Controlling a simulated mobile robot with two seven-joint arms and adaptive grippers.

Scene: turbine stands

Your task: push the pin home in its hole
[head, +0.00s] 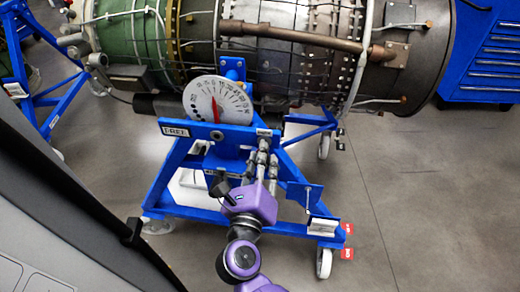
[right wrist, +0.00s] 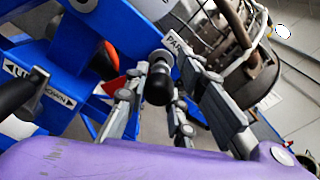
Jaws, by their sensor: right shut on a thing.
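The pin shows in the right wrist view as a black round knob (right wrist: 158,86) on a short bright metal shank. The shank meets the blue stand beside the PARK label (right wrist: 176,42). My right gripper (right wrist: 164,72) has its grey fingers on both sides of the knob and is shut on it. In the head view the right gripper (head: 264,145) reaches up to the blue crossbar (head: 236,136) at its right end and hides the pin. How deep the shank sits in its hole cannot be told. My left gripper is not in view.
A white dial (head: 218,100) with a red needle stands above the crossbar. A FREE label (head: 174,130) marks the bar's left end. A black-handled lever (head: 221,189) is left of my gripper, near an UP/DOWN label (right wrist: 40,88). The turbine (head: 270,50) lies behind. Floor is clear at right.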

